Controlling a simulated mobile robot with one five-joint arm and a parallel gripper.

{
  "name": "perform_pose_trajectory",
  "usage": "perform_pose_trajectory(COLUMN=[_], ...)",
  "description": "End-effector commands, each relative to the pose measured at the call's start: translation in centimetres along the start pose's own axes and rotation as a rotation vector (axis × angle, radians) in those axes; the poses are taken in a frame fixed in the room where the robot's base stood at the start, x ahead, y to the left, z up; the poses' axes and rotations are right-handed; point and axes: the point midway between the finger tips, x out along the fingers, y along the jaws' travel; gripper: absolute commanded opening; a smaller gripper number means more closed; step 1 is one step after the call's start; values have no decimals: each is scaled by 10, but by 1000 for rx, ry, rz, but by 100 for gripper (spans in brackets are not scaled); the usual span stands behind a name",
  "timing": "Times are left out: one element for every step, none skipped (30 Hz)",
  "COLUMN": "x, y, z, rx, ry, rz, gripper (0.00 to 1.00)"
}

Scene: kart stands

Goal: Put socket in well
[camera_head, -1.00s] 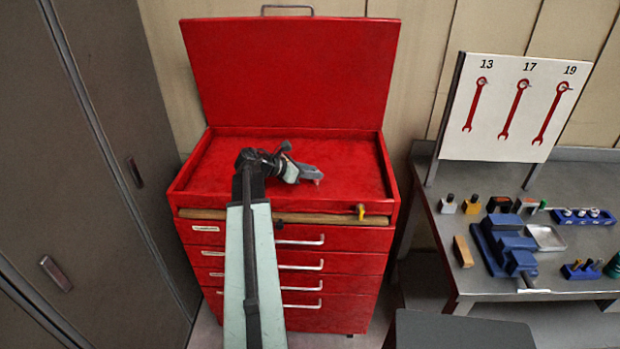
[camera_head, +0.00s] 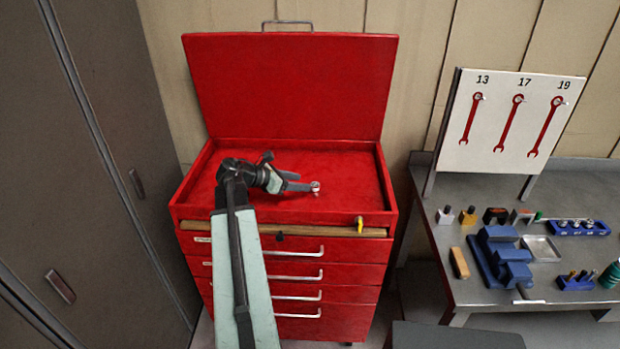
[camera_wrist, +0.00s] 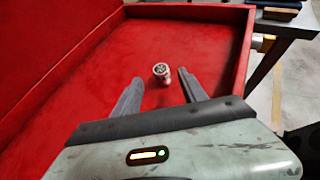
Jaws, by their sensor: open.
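A small silver socket (camera_wrist: 162,73) stands on the red floor of the tool chest's open top well (camera_head: 236,208), toward its right side. It also shows in the head view (camera_head: 315,187) at the end of my gripper. My gripper (camera_wrist: 160,80) is open, its two grey fingers spread on either side of the socket. In the wrist view there is a visible gap between the socket and each fingertip. In the head view my gripper (camera_head: 306,188) reaches over the well from the left, low above its floor.
The well's raised lid (camera_head: 290,85) stands behind. A wooden bar (camera_head: 290,229) runs along the chest's front. To the right, a bench holds a blue vise (camera_head: 500,255), a blue rail with several sockets (camera_head: 578,228) and a wrench board (camera_head: 510,120).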

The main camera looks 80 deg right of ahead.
Motion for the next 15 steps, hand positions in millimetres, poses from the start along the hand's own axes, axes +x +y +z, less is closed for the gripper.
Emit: perform_pose_trajectory(x=[-18, -24, -33, -39, -44, -49, -53, -56, -59, -60, -61, -62, -62, -62, -62], y=[0, 0, -1, 0, 0, 0, 0, 0, 0, 0, 0, 0, 0, 0, 0], z=[6, 6, 5, 5, 5, 4, 4, 3, 2, 2, 2, 1, 1, 1, 0], rx=[-1, -1, -1, -1, -1, -1, 0, 0, 0, 1, 1, 1, 2, 2, 2], ry=[0, 0, -1, -1, -1, -1, -1, -1, -1, -1, -1, -1, -1, -1, -1], rz=[3, 3, 2, 3, 2, 1, 0, 1, 1, 0, 0, -1, -1, -1, -2], gripper=[50, 50, 50, 50, 50, 50, 50, 50, 50, 50, 50, 50, 50, 50, 50])
